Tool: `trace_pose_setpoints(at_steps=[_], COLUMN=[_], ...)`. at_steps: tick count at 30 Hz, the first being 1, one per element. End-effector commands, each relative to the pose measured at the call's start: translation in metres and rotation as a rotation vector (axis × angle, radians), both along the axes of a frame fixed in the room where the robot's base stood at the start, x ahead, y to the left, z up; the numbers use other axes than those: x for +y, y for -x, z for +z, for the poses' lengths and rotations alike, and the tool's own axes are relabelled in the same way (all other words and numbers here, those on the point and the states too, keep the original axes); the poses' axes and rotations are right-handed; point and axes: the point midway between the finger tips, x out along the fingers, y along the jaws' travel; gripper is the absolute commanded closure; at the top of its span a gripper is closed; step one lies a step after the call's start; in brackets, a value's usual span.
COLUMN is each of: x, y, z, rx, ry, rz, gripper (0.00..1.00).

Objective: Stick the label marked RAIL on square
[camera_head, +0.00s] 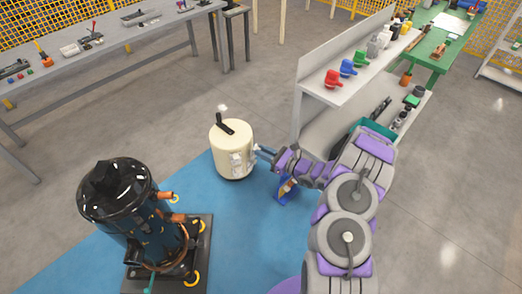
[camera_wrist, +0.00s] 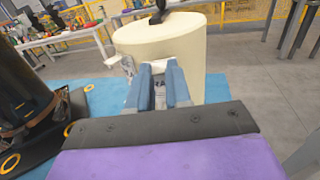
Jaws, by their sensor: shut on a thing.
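A cream cylinder (camera_head: 228,155) with a black handle on top stands on the blue mat; it fills the upper middle of the wrist view (camera_wrist: 190,45). Small white pieces (camera_head: 237,163) are on its side facing my gripper. My gripper (camera_head: 262,152) is close to that side. In the wrist view its blue fingers (camera_wrist: 160,68) are shut on a small pale label (camera_wrist: 160,94) with dark marks. The marks are too small to read, so I cannot confirm RAIL. I cannot make out a marked square for it. Whether the fingers touch the cylinder is unclear.
A black compressor (camera_head: 122,200) with copper pipes stands on a dark pallet (camera_head: 206,236) at left. A shelf unit (camera_head: 310,86) with red, green and blue valves is right of the cylinder. Grey workbenches (camera_head: 115,42) stand behind.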

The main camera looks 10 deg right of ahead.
Motion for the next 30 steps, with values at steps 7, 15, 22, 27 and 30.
trace_pose_setpoints(at_steps=[7,15,22,27,30], x=[-0.009,-0.018,-0.025,-0.029,-0.029], y=[0.008,0.016,0.024,0.028,0.029], z=[0.0,0.0,0.0,0.0,0.0], rx=[0.0,0.0,0.0,0.0,0.0], ry=[0.0,0.0,0.0,0.0,0.0], rz=[-0.001,-0.002,-0.002,0.0,0.0], gripper=[1.0,1.0,1.0,1.0,1.0])
